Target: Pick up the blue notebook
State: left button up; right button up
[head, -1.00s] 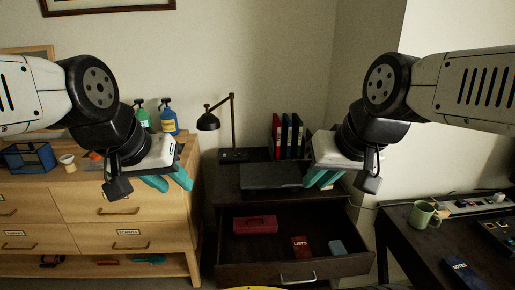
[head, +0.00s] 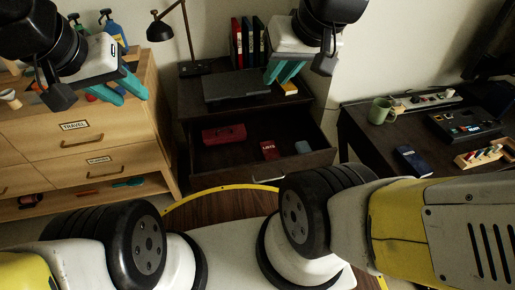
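A dark blue notebook (head: 413,161) with pale lettering on its cover lies flat on the dark desk (head: 365,125) at the right in the head view. My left gripper (head: 116,91) hangs at the upper left in front of the wooden dresser, far from the notebook. Its teal fingers are apart with nothing between them. My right gripper (head: 283,72) is at the upper middle, left of and above the notebook and well apart from it. Its teal fingers look slightly apart and empty.
A green mug (head: 380,111), a power strip (head: 427,101), a dark device (head: 466,126) and a rack of colored pegs (head: 480,156) surround the notebook. An open drawer (head: 235,159) holds a red case (head: 223,134), a red book (head: 269,150) and a small blue-grey item (head: 303,147).

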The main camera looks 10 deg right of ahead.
aim_at(407, 154)
jog(key=z, duration=2.15)
jog(key=i+j+u, duration=0.2)
jog(key=i+u, duration=0.15)
jog(key=i, duration=0.25)
